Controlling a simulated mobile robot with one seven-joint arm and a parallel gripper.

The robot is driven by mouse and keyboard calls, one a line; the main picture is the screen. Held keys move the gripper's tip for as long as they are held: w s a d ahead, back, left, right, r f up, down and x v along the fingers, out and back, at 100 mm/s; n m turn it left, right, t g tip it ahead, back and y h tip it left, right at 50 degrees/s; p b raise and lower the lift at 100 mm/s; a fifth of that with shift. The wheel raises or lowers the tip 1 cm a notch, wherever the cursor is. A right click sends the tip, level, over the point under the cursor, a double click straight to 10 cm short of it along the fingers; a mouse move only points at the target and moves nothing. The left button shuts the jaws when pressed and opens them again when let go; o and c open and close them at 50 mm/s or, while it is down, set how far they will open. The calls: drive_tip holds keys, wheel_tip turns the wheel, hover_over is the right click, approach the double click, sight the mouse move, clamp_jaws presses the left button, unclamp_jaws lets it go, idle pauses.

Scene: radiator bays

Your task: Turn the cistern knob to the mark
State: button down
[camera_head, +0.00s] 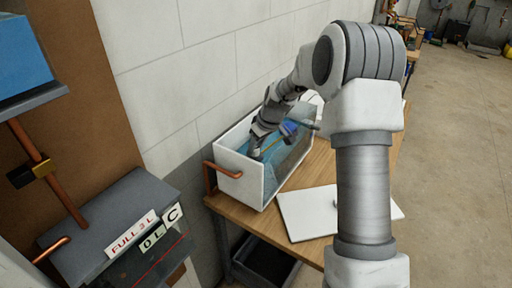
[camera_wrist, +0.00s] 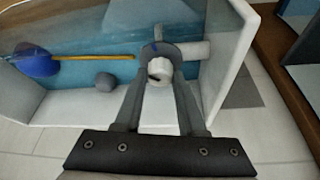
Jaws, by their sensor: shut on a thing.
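The white cistern (camera_head: 241,177) stands open-topped on a wooden bench (camera_head: 327,160), against the wall. My gripper (camera_head: 257,147) reaches down into it from above. In the wrist view my gripper (camera_wrist: 158,65) has its two dark fingers on either side of a white round knob (camera_wrist: 160,68) and is shut on it. A small dark line shows on the knob's face. A blue mark (camera_wrist: 154,45) shows just beyond the knob. A blue float (camera_wrist: 36,60) on a yellow rod (camera_wrist: 95,57) lies to the left. My fingers hide the knob's sides.
A white flat panel (camera_head: 308,213) lies on the bench in front of the cistern. A copper pipe (camera_head: 210,178) bends out of the cistern's left end. A grey tank with a "FULL 3 L" label (camera_head: 132,232) stands at left. The floor at right is open.

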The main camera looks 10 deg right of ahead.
drive_tip(key=m+h+b, duration=0.1)
drive_tip(key=m, duration=0.2)
drive_tip(key=shift+a, duration=0.2)
drive_tip(key=shift+m+h+b, duration=0.3)
drive_tip(key=shift+m+h, duration=0.7)
drive_tip(key=shift+m, duration=1.5)
drive_tip(key=c, duration=0.5)
unclamp_jaws()
drive_tip(key=shift+t, duration=0.3)
drive_tip(key=v, duration=1.7)
drive_tip(key=shift+a+r, duration=0.15)
drive_tip(key=shift+r, duration=0.1)
